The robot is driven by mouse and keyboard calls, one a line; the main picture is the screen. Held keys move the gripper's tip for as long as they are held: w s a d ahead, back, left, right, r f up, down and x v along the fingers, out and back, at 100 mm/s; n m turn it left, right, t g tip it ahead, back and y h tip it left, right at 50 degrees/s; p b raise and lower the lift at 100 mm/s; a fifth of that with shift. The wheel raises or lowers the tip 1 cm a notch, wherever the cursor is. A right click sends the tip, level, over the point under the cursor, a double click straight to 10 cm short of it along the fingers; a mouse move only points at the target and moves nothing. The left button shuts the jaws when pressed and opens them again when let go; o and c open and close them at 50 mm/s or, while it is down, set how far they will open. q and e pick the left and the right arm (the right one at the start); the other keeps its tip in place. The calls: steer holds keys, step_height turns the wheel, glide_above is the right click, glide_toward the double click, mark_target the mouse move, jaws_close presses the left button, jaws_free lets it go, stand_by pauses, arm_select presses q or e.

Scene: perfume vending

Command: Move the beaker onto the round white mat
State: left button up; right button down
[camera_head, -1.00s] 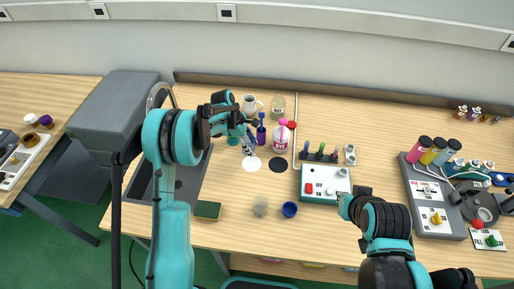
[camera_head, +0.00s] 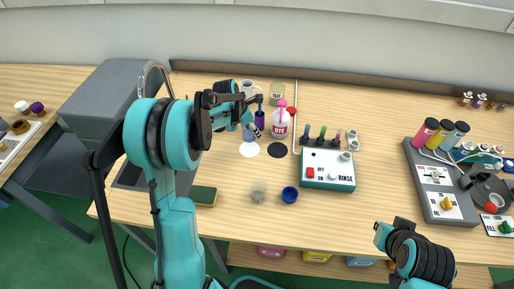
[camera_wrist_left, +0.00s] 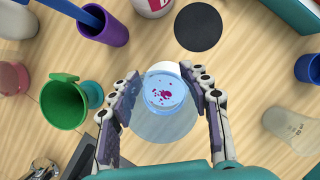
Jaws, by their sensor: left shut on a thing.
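My left gripper (camera_wrist_left: 164,92) is shut on a clear beaker (camera_wrist_left: 165,88) with pale blue liquid and pink specks inside. In the head view the beaker (camera_head: 249,135) is at the back part of the round white mat (camera_head: 249,150). In the left wrist view the mat (camera_wrist_left: 160,127) shows bluish grey below and around the beaker. I cannot tell whether the beaker touches the mat. My left gripper (camera_head: 251,121) also shows in the head view, with its fingers partly hidden. My right gripper (camera_head: 382,232) is over the front table edge, away from the beaker; its fingers are unclear.
A round black mat (camera_head: 277,150) lies right of the white one. A dye bottle (camera_head: 281,122) is behind. Another beaker (camera_head: 258,190), a blue cup (camera_head: 290,195) and a rinse box (camera_head: 328,170) are nearer or right.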

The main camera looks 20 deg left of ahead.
arm_select(q)
step_height(320, 180, down, 7)
steer(key=shift+w+r+b, duration=0.1)
steer(key=shift+b, duration=0.8)
steer(key=shift+f, duration=0.2)
steer(key=o, duration=1.3)
